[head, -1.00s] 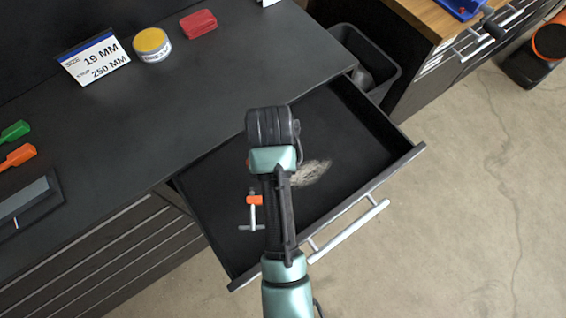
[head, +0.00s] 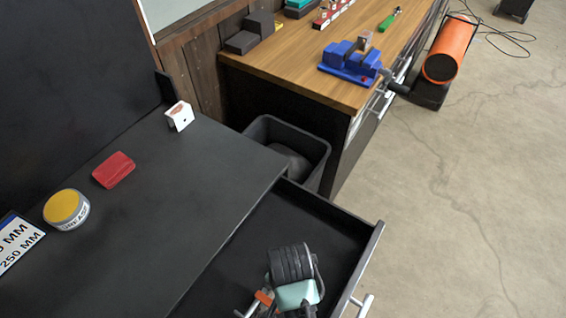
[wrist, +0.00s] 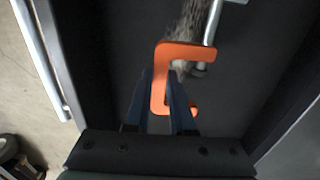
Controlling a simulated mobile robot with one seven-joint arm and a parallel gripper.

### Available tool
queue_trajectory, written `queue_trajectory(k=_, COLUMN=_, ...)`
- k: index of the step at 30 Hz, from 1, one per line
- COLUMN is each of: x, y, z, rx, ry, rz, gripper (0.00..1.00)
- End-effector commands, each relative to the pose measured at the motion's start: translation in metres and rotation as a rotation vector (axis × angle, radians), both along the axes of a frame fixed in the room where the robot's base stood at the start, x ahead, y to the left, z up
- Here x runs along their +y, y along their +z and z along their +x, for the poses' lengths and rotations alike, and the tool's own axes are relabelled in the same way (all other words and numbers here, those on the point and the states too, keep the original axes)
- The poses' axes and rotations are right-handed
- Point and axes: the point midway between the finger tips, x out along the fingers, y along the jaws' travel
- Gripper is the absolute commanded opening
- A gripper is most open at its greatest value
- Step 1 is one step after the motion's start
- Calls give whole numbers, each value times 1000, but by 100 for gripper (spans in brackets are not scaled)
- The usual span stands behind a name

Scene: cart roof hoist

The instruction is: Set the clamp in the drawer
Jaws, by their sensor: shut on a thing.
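The clamp (wrist: 160,82) has an orange C-shaped frame and a silver screw bar. In the wrist view my gripper (wrist: 160,95) is shut on its frame, with a dark finger on each side. The clamp (head: 264,297) also shows at the bottom of the head view, beside my wrist. The drawer (head: 303,222) is pulled open, with a dark floor, and the clamp is over its inside. In the wrist view the drawer floor (wrist: 110,50) lies behind the clamp. I cannot tell whether the clamp touches it. My fingertips are hidden in the head view.
A fuzzy pale patch (wrist: 188,22) lies on the drawer floor. The black cabinet top (head: 180,190) carries a yellow-lidded tin (head: 66,210), a red block (head: 114,170) and a size sign (head: 14,243). A black bin (head: 290,135) stands between cabinet and wooden bench (head: 300,75).

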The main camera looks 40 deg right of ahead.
Motion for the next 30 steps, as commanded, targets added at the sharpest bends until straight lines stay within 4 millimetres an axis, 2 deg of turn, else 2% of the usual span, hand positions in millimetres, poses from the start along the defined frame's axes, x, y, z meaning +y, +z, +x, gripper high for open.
queue_trajectory(k=13, x=1, y=-55, z=0, rx=0, ry=3, rz=1, gripper=0)
queue_trajectory(k=26, x=0, y=-64, z=1, rx=-2, ry=3, rz=0, gripper=0)
queue_trajectory(k=27, x=1, y=-65, z=0, rx=-1, ry=3, rz=0, gripper=24)
queue_trajectory(k=30, x=0, y=-64, z=0, rx=-1, ry=3, rz=-1, gripper=42)
